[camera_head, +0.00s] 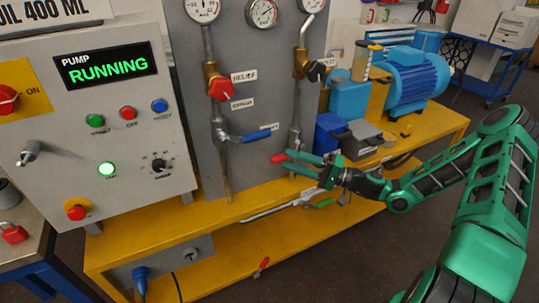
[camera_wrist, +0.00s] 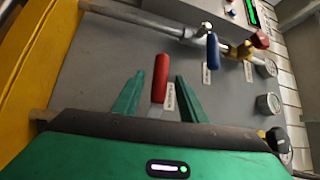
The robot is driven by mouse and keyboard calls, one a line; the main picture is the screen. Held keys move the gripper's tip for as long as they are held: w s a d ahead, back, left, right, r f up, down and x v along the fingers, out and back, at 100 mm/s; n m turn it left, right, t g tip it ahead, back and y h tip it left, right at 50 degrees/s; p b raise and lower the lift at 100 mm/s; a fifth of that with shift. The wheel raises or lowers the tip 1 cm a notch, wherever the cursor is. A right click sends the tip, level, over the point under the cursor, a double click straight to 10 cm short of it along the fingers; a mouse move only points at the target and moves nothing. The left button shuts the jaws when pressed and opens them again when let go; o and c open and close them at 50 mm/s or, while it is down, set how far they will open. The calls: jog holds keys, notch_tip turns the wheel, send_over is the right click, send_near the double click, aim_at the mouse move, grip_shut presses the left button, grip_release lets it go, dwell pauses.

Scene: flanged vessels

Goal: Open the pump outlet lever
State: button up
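A lever with a red grip (camera_head: 279,158) sticks out at the lower right of the grey panel, at my gripper's tips. The red grip (camera_wrist: 160,78) also shows in the wrist view, upright between the two fingers. A small white label (camera_wrist: 170,97) beside it is too small to read surely, so I cannot confirm it is the pump outlet lever. My gripper (camera_head: 288,160) is green and open, with one finger on each side of the red grip. A gap shows on both sides of the grip in the wrist view. The lever's valve body is mostly hidden by my gripper.
A blue lever (camera_head: 256,136) sits on the left pipe, up and left of my gripper. A red relief knob (camera_head: 220,89) and a black knob (camera_head: 316,72) are higher up.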

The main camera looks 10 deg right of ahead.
jog(key=x, duration=0.8)
jog(key=shift+s, duration=0.1)
grip_shut()
